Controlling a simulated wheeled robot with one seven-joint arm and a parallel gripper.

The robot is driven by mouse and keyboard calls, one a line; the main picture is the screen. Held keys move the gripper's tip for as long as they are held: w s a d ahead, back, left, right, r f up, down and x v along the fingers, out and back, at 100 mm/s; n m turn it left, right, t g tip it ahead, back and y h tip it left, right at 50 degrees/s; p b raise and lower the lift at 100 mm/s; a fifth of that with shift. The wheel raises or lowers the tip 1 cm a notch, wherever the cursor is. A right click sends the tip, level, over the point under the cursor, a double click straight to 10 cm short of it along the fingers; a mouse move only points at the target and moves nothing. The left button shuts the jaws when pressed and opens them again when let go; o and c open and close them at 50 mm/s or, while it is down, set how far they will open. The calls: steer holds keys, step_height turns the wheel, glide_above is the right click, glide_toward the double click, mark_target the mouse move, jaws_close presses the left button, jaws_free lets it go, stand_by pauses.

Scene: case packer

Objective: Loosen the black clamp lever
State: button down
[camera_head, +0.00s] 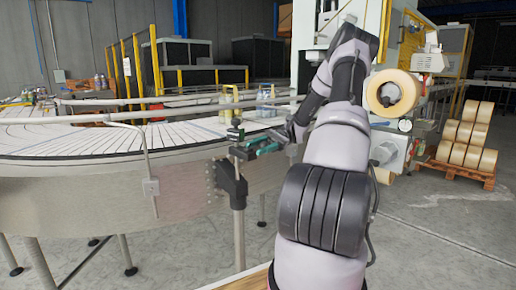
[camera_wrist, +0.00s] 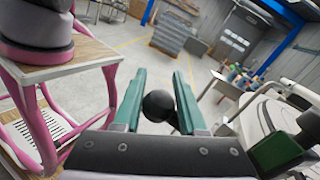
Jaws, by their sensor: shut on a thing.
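My gripper (camera_head: 246,149) has green fingers and is at the conveyor's near right edge, beside a black clamp bracket (camera_head: 232,181) on a metal post. In the wrist view the fingers of my gripper (camera_wrist: 160,76) stand a little apart, with the round black knob of the clamp lever (camera_wrist: 158,105) between them. The gripper is shut on this knob. In the head view the fingers and my arm hide most of the lever, so its angle cannot be told.
The curved conveyor (camera_head: 80,143) with its guide rails fills the left. Yellow and blue-grey bottles (camera_head: 228,103) stand on it behind my gripper. A machine with a tape roll (camera_head: 391,93) stands right of my arm. Tape rolls on a pallet (camera_head: 464,172) stand far right.

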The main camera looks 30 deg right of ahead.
steer(key=shift+s+d+f, duration=0.1)
steer(key=shift+f, duration=0.15)
steer(key=shift+c, duration=2.4)
jaws_free()
steer(key=shift+r, duration=0.1)
steer(key=v, duration=1.1)
